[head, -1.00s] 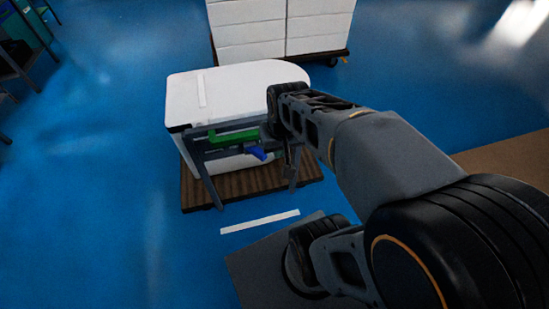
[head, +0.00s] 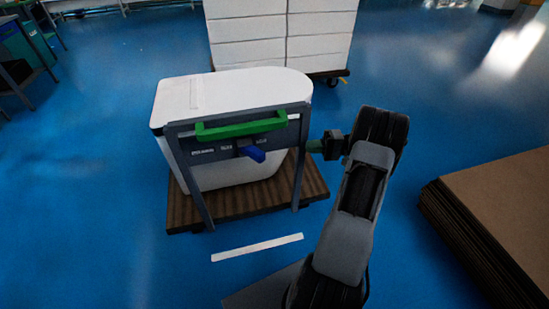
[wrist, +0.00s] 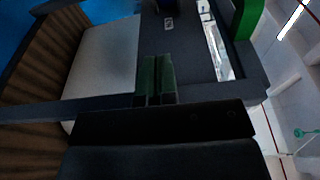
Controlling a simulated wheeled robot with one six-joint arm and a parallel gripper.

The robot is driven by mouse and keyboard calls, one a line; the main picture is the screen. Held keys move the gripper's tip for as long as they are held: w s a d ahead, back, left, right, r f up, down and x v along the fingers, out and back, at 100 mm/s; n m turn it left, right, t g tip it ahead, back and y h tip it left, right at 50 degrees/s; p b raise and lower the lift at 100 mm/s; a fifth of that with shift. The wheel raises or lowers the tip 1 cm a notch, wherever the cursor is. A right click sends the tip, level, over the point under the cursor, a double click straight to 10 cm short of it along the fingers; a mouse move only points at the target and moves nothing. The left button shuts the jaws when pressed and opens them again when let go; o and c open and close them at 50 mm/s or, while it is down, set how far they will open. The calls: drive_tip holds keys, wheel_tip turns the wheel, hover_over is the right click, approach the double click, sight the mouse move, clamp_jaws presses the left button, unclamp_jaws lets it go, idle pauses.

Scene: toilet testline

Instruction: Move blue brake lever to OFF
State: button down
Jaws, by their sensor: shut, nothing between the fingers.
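The blue brake lever (head: 252,153) sticks out of the dark panel at the front of the white-topped cart, below the green handle (head: 240,127). Small labels (head: 228,148) show on the panel, too small to read. My gripper (head: 314,146) is shut and empty. It is to the right of the lever, close to the right post of the cart's frame; I cannot tell whether it touches the post. In the wrist view the closed green fingertips (wrist: 156,65) point at the dark frame, with the green handle (wrist: 247,15) at upper right. The lever does not show in the wrist view.
The cart (head: 230,90) stands on a brown slatted base (head: 180,212). White stacked boxes (head: 247,35) are behind it. A brown stack of sheets (head: 500,205) is at the right. Blue floor is open to the left.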

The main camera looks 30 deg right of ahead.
drive_tip(key=shift+r, duration=0.25)
drive_tip(key=b, duration=0.1)
approach(253, 152)
wheel_tip(253, 152, down, 2)
drive_tip(key=w+a, duration=0.1)
drive_tip(key=w, duration=0.1)
drive_tip(key=shift+s+a+f, duration=0.1)
drive_tip(key=shift+a, duration=0.85)
drive_tip(key=shift+b, duration=0.35)
